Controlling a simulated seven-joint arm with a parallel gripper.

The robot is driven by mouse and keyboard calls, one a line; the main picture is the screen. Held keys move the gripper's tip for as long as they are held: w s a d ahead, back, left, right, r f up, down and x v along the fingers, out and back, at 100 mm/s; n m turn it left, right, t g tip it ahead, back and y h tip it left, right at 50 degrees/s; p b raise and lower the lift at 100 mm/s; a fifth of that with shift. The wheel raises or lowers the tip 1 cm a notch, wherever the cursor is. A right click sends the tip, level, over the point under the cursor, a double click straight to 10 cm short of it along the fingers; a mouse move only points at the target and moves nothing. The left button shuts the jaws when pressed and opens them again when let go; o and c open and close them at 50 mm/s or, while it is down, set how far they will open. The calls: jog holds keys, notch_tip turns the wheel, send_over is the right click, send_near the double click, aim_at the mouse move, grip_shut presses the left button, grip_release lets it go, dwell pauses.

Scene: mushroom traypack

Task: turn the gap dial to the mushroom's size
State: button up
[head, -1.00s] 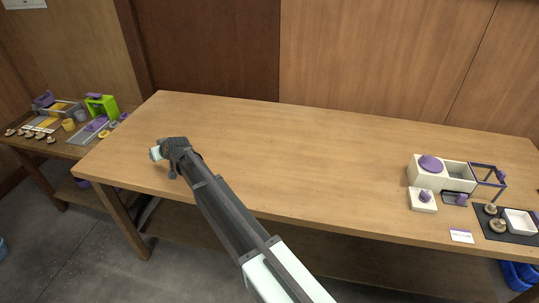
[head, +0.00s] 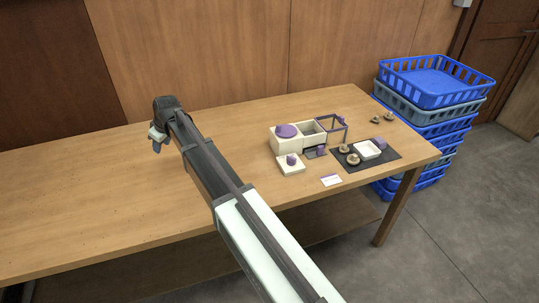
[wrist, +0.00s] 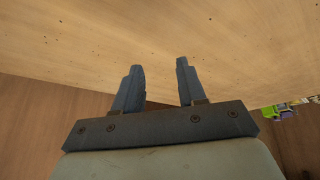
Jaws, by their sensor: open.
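A cream machine (head: 283,141) with a round purple top stands on the right part of the table. In front of it is a small cream block with a purple knob (head: 291,159); I cannot tell for sure whether this knob or the purple round top (head: 287,131) is the gap dial. Brown mushrooms (head: 353,159) sit on a dark mat (head: 378,160) to the right of the machine. My gripper (head: 157,140) is over the table, well left of the machine. In the wrist view my gripper (wrist: 157,82) is open and empty, facing bare wood.
A purple-framed stand (head: 345,125) adjoins the machine. A white tray (head: 366,149) sits on the mat and a small card (head: 331,180) lies in front. Blue crates (head: 438,83) are stacked beyond the table's right end. The table's left and middle are clear.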

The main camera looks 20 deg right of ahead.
jog(key=s+d+r+m+g+h, duration=0.1)
jog(key=s+d+r, duration=0.1)
jog(key=d, duration=1)
jog(key=s+d+r+g+h, duration=0.1)
jog(key=s+d, duration=0.1)
jog(key=d, duration=0.9)
jog(key=m+g+h, duration=0.1)
jog(key=m+g, duration=0.1)
send_near(292, 157)
jog(key=f, duration=0.9)
jog(key=shift+w+a, duration=0.15)
jog(key=shift+w, duration=0.05)
grip_shut()
